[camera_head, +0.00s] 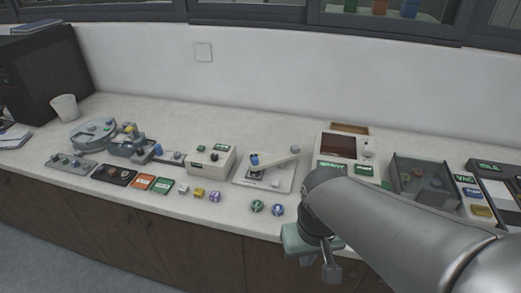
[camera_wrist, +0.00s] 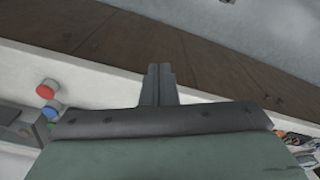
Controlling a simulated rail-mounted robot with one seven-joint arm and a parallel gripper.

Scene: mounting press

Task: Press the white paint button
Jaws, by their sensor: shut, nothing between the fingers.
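A small white block-like button (camera_head: 183,189) sits near the front of the counter, left of a yellow one (camera_head: 199,193) and a purple one (camera_head: 215,197). I cannot read any label on it, so whether it is the white paint button is not certain. My gripper (camera_head: 331,271) is far to its right, at the counter's front edge. In the wrist view, the fingers of my gripper (camera_wrist: 158,84) are together with nothing between them, over the edge of the counter and the dark cabinet front. The white button does not show clearly in the wrist view.
Two round buttons (camera_head: 257,206) (camera_head: 277,209) stand between the small blocks and my arm. In the wrist view, a red button (camera_wrist: 47,90) and a blue button (camera_wrist: 53,108) lie left. A lever device (camera_head: 285,180) and a glass-sided box (camera_head: 425,185) stand farther back.

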